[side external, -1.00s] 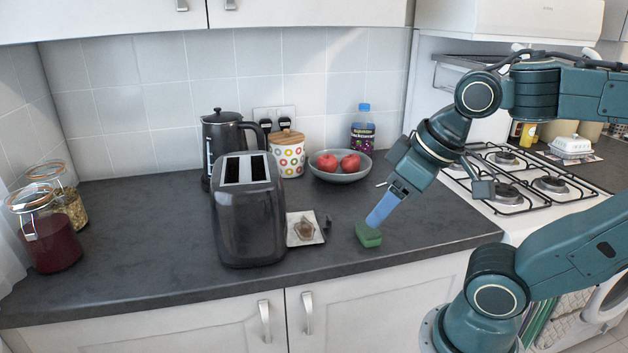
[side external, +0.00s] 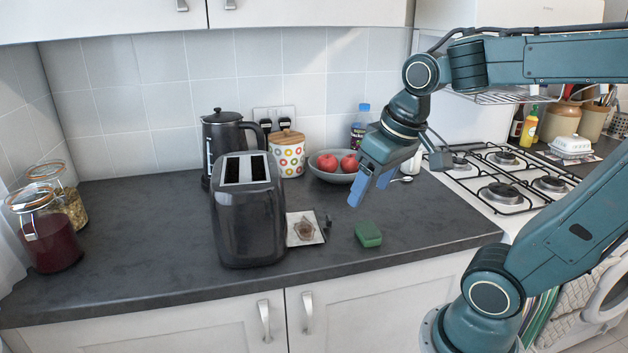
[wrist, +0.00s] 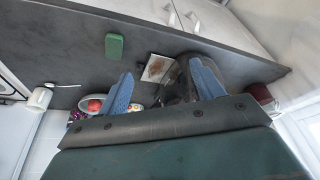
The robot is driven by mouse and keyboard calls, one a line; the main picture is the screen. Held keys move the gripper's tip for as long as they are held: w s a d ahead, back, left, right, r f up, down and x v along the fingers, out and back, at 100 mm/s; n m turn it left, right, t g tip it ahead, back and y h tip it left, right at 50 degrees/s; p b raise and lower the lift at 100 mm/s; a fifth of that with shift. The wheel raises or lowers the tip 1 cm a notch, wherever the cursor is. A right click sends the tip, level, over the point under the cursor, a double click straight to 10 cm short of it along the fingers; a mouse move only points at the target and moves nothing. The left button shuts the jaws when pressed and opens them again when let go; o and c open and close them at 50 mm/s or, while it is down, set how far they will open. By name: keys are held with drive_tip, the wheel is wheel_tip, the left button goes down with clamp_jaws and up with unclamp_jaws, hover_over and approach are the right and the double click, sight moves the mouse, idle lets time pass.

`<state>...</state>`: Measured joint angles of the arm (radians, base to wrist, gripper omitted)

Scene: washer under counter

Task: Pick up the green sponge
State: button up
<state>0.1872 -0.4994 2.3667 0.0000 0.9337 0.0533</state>
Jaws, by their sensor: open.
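The green sponge (side external: 368,234) lies flat on the dark countertop (side external: 300,267), to the right of a small white tile with a brown object on it. My gripper (side external: 369,192) is open and empty, its blue fingers above and behind the sponge in the side view. In the wrist view the sponge (wrist: 114,46) sits at the upper left, beyond the left finger and not between the open fingers (wrist: 163,83). Nothing covers the sponge in either view.
A black toaster (side external: 247,215) stands left of the white tile (side external: 305,229). A grey bowl of red fruit (side external: 338,172) and a purple bottle (side external: 360,127) stand behind. The gas hob (side external: 505,180) is at the right. Counter in front of the sponge is clear.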

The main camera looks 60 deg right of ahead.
drive_tip(key=w+d+f+m+g, duration=0.2)
drive_tip(key=w+d+m, duration=0.15)
drive_tip(key=d, duration=0.25)
drive_tip(key=m+g, duration=0.2)
drive_tip(key=m, duration=0.1)
hover_over(369, 228)
wheel_tip(369, 228, down, 4)
drive_tip(key=shift+w+f+y, duration=0.1)
drive_tip(key=shift+w+y, duration=0.05)
drive_tip(key=shift+y, duration=0.25)
drive_tip(key=shift+f, duration=4.3)
drive_tip(key=shift+a+f, duration=0.1)
drive_tip(key=shift+f, duration=2.45)
drive_tip(key=shift+c, duration=0.3)
drive_tip(key=c, duration=1.1)
